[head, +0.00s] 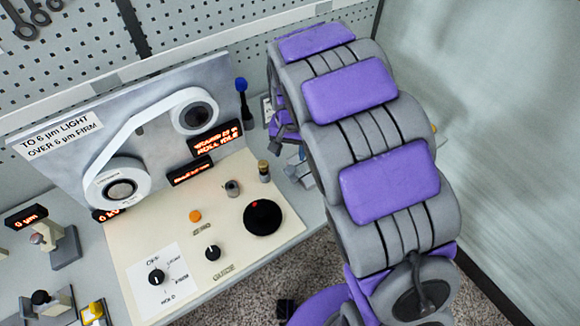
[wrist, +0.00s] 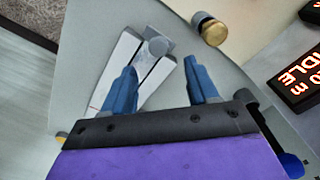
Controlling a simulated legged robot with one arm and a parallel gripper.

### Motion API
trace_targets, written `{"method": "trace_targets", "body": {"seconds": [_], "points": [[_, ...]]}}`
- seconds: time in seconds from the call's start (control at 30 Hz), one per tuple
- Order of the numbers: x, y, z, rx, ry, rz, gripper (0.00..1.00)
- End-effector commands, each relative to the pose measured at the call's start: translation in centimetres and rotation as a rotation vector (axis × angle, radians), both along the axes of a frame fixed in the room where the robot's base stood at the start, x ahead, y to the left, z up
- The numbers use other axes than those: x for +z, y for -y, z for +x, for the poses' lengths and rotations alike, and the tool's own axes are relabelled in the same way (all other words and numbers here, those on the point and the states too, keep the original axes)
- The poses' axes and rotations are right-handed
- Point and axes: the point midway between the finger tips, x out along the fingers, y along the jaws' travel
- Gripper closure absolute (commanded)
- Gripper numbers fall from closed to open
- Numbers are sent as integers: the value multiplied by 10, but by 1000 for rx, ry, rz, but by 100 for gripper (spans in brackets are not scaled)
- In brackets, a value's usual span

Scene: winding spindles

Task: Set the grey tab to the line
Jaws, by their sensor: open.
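The grey tab (wrist: 157,46) shows in the wrist view, with a round top, near the upper end of a pale plate (wrist: 117,62) with a dark lengthwise slot. My gripper (wrist: 161,68) is open, its two blue fingers apart. In the picture, the tab lies just beyond and between the fingertips, with nothing held. The left finger covers part of the plate. A faint reddish mark shows low on the plate, but I cannot tell whether it is the line. In the head view my arm hides most of this spot.
A brass-topped post (wrist: 210,28) stands right of the plate; it also shows in the head view (head: 263,171). A black dial (head: 262,217), a small grey knob (head: 232,187) and an orange button (head: 195,215) are on the cream panel. Lit displays (head: 216,138) and tape reels stand behind.

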Motion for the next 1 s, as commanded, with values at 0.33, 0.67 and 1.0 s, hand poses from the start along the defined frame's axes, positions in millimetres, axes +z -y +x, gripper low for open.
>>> {"method": "trace_targets", "body": {"seconds": [0.33,0.67,1.0], "points": [[-61,1,-1,-2,-2,0,41],[-74,1,0,-1,0,2,41],[-74,1,0,-1,1,1,58]]}}
